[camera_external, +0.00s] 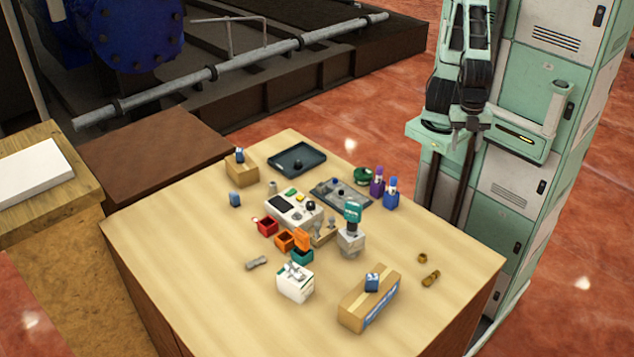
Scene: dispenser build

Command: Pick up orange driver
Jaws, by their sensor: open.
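The orange driver (302,237) appears as a small upright orange shape near the middle of the table, just behind a small teal bin (302,256). Its lower part is hidden, and I cannot tell what it rests in. A similar teal driver (352,212) stands upright in a light grey holder (350,242) to its right. My gripper (460,138) hangs at the end of the folded arm, beyond the table's far right side. It is open and empty, well away from the orange driver.
Red (266,227) and orange (285,241) bins, a control box (290,211) and a white container (295,285) crowd the driver. A cardboard box (367,305) stands at front right. Purple (377,184) and blue (391,196) bottles stand at the far right edge. The table's (190,270) left front is clear.

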